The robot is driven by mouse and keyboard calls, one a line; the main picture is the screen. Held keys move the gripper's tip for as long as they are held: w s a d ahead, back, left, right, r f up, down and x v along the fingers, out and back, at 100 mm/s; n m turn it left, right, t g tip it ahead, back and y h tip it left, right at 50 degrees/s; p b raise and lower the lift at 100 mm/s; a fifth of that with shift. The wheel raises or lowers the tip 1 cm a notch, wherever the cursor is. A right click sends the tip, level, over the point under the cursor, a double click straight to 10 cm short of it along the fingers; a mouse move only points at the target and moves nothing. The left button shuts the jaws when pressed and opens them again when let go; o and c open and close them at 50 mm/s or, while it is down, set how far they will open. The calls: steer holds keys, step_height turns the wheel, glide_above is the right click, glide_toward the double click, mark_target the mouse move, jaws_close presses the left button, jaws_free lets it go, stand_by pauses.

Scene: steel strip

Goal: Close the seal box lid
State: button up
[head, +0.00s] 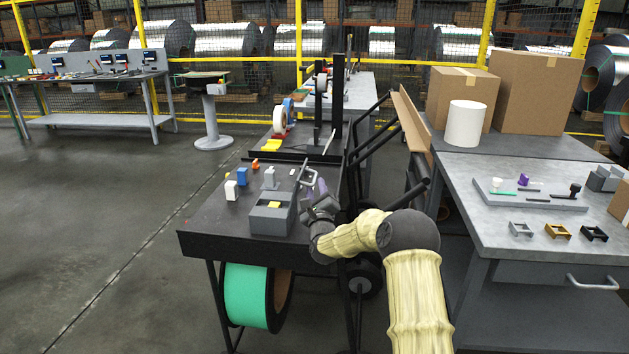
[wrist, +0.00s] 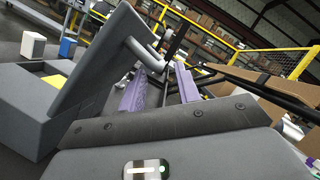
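The grey seal box (head: 270,222) sits near the front of the dark cart top, with a yellow piece (head: 274,205) inside. In the wrist view the box (wrist: 22,118) is at the left and its lid (wrist: 98,72) stands raised and tilted. A grey bar handle (wrist: 143,52) sticks out from the lid. My gripper (head: 315,187) is at the right of the box. In the wrist view its two purple fingers (wrist: 162,85) are apart, with the handle's end near their tips. I see nothing clamped between them; whether a finger touches the handle is unclear.
White (head: 231,190), blue (head: 242,176) and orange (head: 255,164) pieces stand behind the box. A black upright frame (head: 338,110) rises at the cart's back. A grey workbench (head: 480,215) with small parts stands at the right. Open floor lies left.

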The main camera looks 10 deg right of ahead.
mark_target(314, 180)
steer(key=shift+x, duration=2.15)
steer(key=shift+c, duration=0.2)
jaws_close()
